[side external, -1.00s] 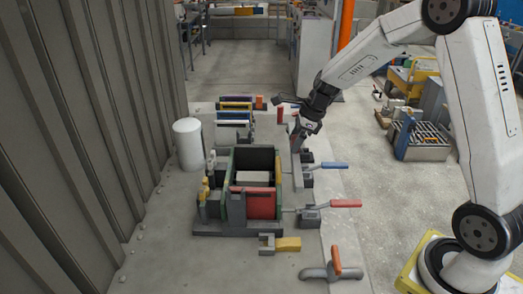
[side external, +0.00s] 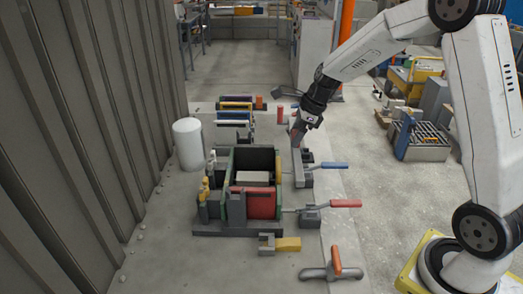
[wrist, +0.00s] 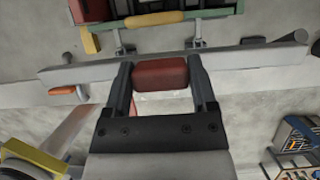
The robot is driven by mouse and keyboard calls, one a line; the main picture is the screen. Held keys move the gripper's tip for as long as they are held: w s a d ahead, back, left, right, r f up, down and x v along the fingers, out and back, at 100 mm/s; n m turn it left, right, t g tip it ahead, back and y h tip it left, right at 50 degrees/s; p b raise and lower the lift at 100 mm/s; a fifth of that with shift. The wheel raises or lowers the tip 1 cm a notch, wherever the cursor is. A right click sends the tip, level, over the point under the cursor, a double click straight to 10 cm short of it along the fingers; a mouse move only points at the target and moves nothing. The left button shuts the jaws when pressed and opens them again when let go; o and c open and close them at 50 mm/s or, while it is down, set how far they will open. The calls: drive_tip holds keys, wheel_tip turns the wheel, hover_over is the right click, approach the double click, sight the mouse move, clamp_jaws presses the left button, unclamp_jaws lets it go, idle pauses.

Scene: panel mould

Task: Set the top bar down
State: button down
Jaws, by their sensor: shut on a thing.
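The top bar, a long grey bar (wrist: 245,58) with a dark red grip block (wrist: 160,74), spans the wrist view. My gripper (wrist: 160,66) is shut on the red block, with one finger at each end of it. In the side external view my gripper (side external: 298,136) points down at the right side of the panel mould (side external: 238,228), and the bar (side external: 301,172) runs lengthwise beside the mould. I cannot tell whether the bar touches anything beneath it. The mould has dark green walls and a red front panel (side external: 262,205).
Clamps with a blue handle (side external: 333,165) and a red handle (side external: 345,203) stick out right of the mould. An orange-handled clamp (side external: 336,260) lies in front. A white cylinder (side external: 188,144) and a rack of panels (side external: 235,118) stand left and behind. A corrugated wall borders the left.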

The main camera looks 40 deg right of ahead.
sight(295, 133)
wheel_tip(295, 133, up, 4)
drive_tip(key=shift+w+r, duration=0.1)
drive_tip(key=w+a, duration=1.8)
drive_tip(key=w, duration=0.1)
drive_tip(key=w+a, duration=0.2)
drive_tip(key=a, duration=0.9)
wheel_tip(295, 133, down, 13)
drive_tip(key=shift+f, duration=4.95)
drive_tip(key=shift+f, duration=0.15)
unclamp_jaws()
